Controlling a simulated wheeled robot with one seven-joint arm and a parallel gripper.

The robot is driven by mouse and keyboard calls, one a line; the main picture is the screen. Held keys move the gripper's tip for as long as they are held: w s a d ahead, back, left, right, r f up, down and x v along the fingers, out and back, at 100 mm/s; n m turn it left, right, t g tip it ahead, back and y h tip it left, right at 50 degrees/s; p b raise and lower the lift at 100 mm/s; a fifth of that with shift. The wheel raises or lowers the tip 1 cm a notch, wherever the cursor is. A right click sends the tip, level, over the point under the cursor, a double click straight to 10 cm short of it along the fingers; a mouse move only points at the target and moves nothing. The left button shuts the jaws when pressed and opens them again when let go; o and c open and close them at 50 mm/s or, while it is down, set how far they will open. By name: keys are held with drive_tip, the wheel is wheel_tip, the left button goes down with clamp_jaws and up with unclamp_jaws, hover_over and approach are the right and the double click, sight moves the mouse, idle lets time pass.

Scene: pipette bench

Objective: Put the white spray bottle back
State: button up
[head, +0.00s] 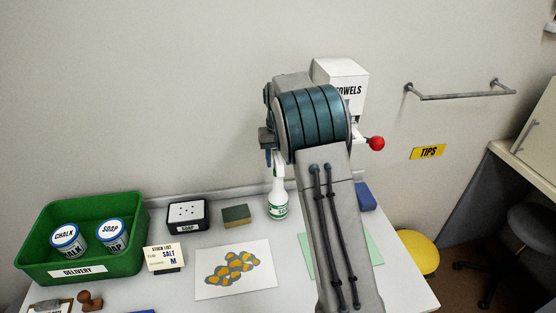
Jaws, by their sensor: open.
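The white spray bottle (278,202) with a green label stands upright at the back of the bench, near the wall. Its top is partly hidden by my arm. My gripper (268,149) is mostly hidden behind my arm's end; only a small grey and dark blue part shows, beside the bottle's top in the picture. It is open. I cannot tell whether it touches the bottle.
A green delivery crate (130,262) holding chalk and soap tins stands left. A soap box (186,215), a sponge (236,216) and a stained sheet (258,279) lie left of the bottle. A towels box (342,72) with a red knob (376,143) is behind my arm.

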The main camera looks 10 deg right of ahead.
wheel_tip(320, 180, up, 11)
drive_tip(key=s+r+t, duration=0.1)
drive_tip(key=s+r, duration=0.3)
drive_tip(key=s, duration=0.4)
drive_tip(key=s+f+t, duration=0.1)
drive_tip(key=s+f, duration=0.2)
drive_tip(key=s, duration=1.1)
drive_tip(key=s+f+t, duration=0.1)
drive_tip(key=s+f, duration=0.2)
drive_tip(key=s, duration=1.2)
drive_tip(key=shift+s+d+t+b, duration=0.2)
drive_tip(key=shift+d+t+b, duration=0.05)
drive_tip(key=shift+t+b, duration=0.2)
drive_tip(key=shift+a, duration=0.1)
